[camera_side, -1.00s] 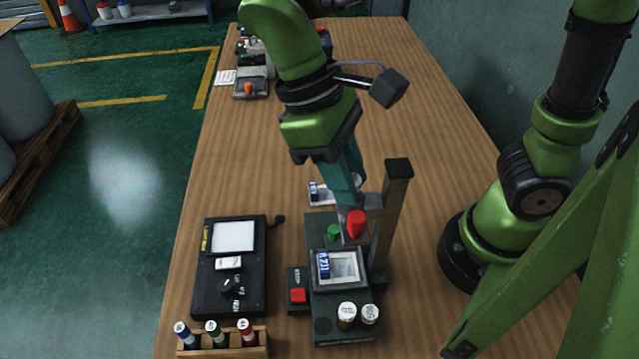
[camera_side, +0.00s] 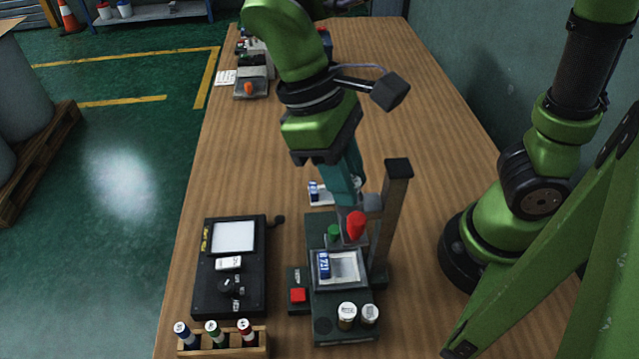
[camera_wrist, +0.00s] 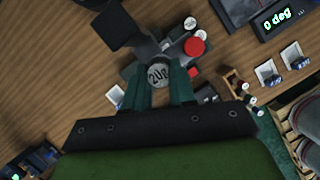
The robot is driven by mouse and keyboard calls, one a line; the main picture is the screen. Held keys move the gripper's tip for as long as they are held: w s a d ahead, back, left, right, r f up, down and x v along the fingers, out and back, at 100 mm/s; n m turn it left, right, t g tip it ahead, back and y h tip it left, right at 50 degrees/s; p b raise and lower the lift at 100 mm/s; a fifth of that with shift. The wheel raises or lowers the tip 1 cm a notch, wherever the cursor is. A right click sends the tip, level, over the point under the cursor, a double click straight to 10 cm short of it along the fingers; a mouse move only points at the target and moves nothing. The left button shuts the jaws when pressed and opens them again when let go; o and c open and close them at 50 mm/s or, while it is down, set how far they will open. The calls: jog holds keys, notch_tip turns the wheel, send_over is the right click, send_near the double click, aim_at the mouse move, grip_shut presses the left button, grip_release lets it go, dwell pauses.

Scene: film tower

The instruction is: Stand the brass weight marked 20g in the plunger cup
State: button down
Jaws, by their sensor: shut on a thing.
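The brass weight marked 20g (camera_wrist: 158,74) shows its pale round top between the fingertips of my gripper (camera_wrist: 159,86) in the wrist view. My gripper is shut on it, and the weight looks upright. In the side view my gripper (camera_side: 347,198) is over the dark green film tower (camera_side: 322,228), just behind its red knob (camera_side: 356,224) and left of the upright post (camera_side: 397,200). The weight is not clearly seen there. The plunger cup is not clearly seen in either view, so I cannot tell whether the weight touches it.
Two other capped weights (camera_side: 346,312) (camera_side: 369,313) stand on the tower's front. A black instrument (camera_side: 230,265) with a white panel stands left. A wooden rack (camera_side: 222,341) of several vials is front left.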

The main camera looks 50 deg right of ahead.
jog(key=shift+x, duration=0.75)
jog(key=c, duration=0.8)
grip_release()
jog(key=shift+w, duration=0.15)
jog(key=shift+c, duration=1.5)
jog(key=shift+o, duration=0.5)
jog(key=shift+w+d+r, duration=0.1)
jog(key=shift+w+r, duration=0.05)
jog(key=shift+r, duration=0.7)
jog(key=shift+c, duration=0.2)
jog(key=o, duration=0.4)
jog(key=shift+r, duration=2.75)
